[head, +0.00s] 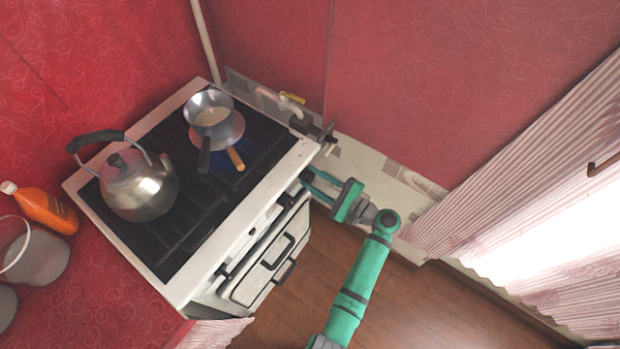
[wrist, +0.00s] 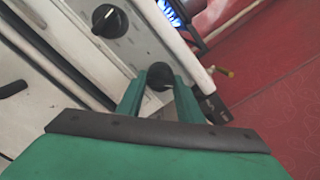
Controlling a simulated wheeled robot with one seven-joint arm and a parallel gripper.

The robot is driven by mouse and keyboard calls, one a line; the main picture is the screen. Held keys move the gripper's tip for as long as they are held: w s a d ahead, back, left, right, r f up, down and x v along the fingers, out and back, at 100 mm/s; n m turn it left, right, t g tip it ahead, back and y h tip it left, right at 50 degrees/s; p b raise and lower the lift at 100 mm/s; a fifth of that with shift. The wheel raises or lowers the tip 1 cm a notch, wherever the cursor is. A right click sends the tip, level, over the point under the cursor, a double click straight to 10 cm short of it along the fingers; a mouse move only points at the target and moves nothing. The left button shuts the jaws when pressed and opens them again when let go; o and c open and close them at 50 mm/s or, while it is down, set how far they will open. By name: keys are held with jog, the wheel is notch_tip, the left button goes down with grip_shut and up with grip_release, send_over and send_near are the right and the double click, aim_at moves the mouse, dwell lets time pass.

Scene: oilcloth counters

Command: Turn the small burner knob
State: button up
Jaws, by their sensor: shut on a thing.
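The white stove (head: 302,152) stands against the red wall in the head view. In the wrist view a black burner knob (wrist: 158,76) on the white front panel sits between the two green fingers of my gripper (wrist: 160,88). The fingers are shut on this knob, and they partly hide its sides. Another, larger-looking black knob (wrist: 110,20) is to the left on the same panel. In the head view my gripper (head: 306,182) reaches the stove's front near its right corner, and the knob itself is hidden there.
A kettle (head: 138,188) and a saucepan (head: 209,113) stand on the stove top. A blue flame (wrist: 172,12) shows beyond the panel. An orange bottle (head: 48,208) and a grey bucket (head: 38,258) are at the left. The wooden floor (head: 420,310) before the stove is clear.

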jog(key=n, duration=0.4)
jog(key=shift+w+d+r+n, duration=0.1)
jog(key=shift+w+r+n, duration=0.1)
jog(key=shift+n, duration=2.6)
jog(key=o, duration=1)
